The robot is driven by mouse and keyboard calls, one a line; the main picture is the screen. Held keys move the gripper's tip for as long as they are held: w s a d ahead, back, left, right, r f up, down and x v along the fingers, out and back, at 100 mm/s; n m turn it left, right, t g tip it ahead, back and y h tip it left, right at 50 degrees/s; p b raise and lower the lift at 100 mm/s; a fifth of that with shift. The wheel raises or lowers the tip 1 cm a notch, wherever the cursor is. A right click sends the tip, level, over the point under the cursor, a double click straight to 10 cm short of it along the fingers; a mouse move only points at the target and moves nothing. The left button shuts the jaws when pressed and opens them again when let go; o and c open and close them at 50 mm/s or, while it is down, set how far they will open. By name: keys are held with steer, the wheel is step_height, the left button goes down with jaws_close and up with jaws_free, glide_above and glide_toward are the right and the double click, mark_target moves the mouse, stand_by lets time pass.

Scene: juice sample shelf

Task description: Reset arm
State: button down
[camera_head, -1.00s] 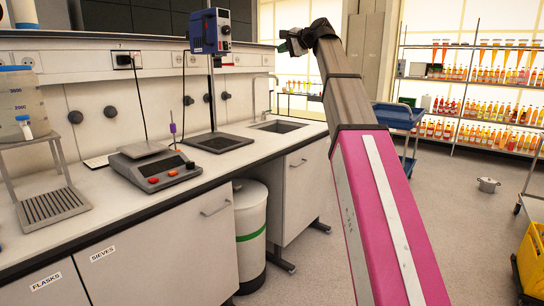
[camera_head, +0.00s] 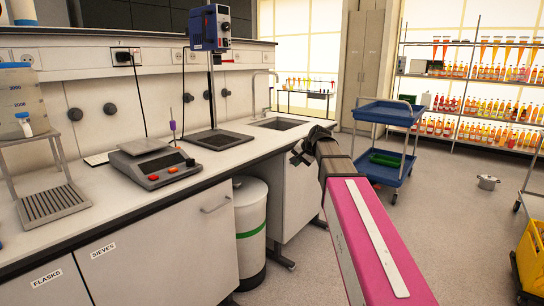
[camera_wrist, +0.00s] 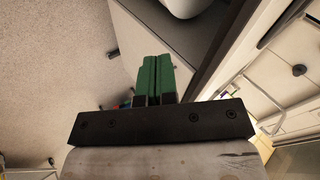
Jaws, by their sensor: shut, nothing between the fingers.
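My gripper (camera_wrist: 155,78) shows in the wrist view with its two green fingers side by side, touching and empty. In the head view my pink and dark arm reaches forward over the floor, to the right of the lab bench (camera_head: 75,222).
A white bin (camera_head: 250,215) stands under the bench. A balance (camera_head: 153,165) and a stirrer stand (camera_head: 212,80) are on the bench. A blue cart (camera_head: 388,113) stands beyond my arm. Juice shelves (camera_head: 470,100) line the back.

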steer(key=s+d+f+n+g+h, duration=0.1)
steer(key=s+d+f+g, duration=0.1)
steer(key=s+f, duration=0.6)
steer(key=s+d+f+n+g+h, duration=0.2)
steer(key=s+d+f, duration=0.1)
steer(key=s+f, duration=0.6)
steer(key=s+d+f+n+g+h, duration=0.1)
steer(key=s+d+f+n+h, duration=0.1)
steer(key=s+f, duration=0.7)
step_height(320, 180, down, 7)
steer(key=shift+d+r+g, duration=0.2)
steer(key=shift+d+g, duration=0.2)
steer(key=shift+d, duration=0.3)
